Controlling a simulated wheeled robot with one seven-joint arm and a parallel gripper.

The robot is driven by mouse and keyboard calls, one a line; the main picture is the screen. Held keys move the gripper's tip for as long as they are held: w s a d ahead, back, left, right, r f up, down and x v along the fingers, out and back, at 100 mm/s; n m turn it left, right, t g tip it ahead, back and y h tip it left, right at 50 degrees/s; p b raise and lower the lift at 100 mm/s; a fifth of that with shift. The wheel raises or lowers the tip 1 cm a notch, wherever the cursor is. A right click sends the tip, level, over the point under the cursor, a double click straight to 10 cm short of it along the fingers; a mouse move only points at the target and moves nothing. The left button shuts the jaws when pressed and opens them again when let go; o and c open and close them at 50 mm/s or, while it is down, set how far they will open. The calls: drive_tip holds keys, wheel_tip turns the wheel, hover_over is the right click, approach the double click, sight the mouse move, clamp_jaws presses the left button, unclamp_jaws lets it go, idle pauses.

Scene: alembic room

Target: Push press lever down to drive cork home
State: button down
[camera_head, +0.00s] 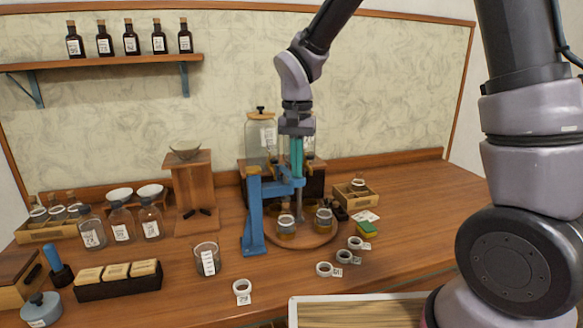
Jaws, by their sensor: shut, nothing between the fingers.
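The blue press (253,218) stands on the wooden bench, with an upright column and blue parts reaching right from its upper half. Its lever (287,189) appears to be among these blue parts, just below my gripper; I cannot tell its exact outline. My gripper (297,176) points straight down with its teal fingers shut and empty, at or just above the lever. Contact is too small to tell. A small labelled bottle (286,228) stands below the press arm on a round wooden board (300,241). A cork in its neck is not clear.
A second small bottle (324,221) stands close on the right. Large glass jars (261,138) stand behind the press. A glass beaker (207,259) is at the front left, and several white rings (324,269) lie in front.

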drive_tip(key=shift+s+f, duration=0.1)
drive_tip(key=shift+s, duration=0.05)
idle(0.3)
drive_tip(key=shift+f, duration=0.55)
drive_tip(key=shift+s, duration=0.1)
